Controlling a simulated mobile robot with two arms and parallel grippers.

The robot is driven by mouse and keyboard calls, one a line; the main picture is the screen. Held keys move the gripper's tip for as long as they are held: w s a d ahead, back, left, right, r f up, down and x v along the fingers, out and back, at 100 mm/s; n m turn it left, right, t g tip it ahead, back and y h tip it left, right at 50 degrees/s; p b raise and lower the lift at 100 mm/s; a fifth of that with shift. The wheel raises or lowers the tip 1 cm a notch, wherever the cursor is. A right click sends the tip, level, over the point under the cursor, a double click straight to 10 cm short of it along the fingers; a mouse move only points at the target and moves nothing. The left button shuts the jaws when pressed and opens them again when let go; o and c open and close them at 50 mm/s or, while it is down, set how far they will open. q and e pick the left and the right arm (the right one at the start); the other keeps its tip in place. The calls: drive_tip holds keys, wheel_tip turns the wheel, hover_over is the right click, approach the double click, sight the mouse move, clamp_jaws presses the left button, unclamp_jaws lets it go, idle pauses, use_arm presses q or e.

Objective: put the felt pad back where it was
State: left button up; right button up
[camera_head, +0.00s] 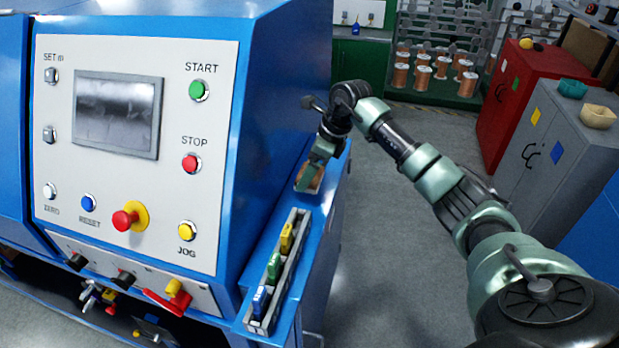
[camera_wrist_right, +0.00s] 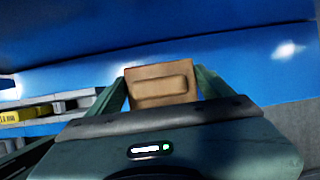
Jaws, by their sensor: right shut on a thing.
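The felt pad (camera_wrist_right: 162,84) is a tan-brown square piece with a raised block across it. In the right wrist view it sits between the two fingers of my right gripper (camera_wrist_right: 160,92), which is shut on it. In the head view my right gripper (camera_head: 307,186) points down over the far part of the blue machine's side ledge. A brown bit of the pad (camera_head: 315,183) shows at the fingertips, low over the ledge. Whether the pad touches the ledge cannot be told. My left gripper is not in view.
A grey rack (camera_head: 265,318) with yellow, green and blue pieces lies on the ledge nearer the front. The blue machine's control panel (camera_head: 130,215) stands to the left. Grey floor (camera_head: 385,250) is open to the right. Red and grey cabinets (camera_head: 560,140) stand farther right.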

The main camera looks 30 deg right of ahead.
drive_tip(key=shift+s+f, duration=0.2)
drive_tip(key=shift+f, duration=0.3)
drive_tip(key=f+p, duration=0.1)
drive_tip(key=f, duration=0.2)
drive_tip(key=shift+w, duration=0.2)
drive_tip(key=o, duration=1.1)
drive_tip(key=shift+b+v, duration=1.65)
drive_tip(key=shift+v, duration=4.45)
drive_tip(key=shift+f, duration=0.1)
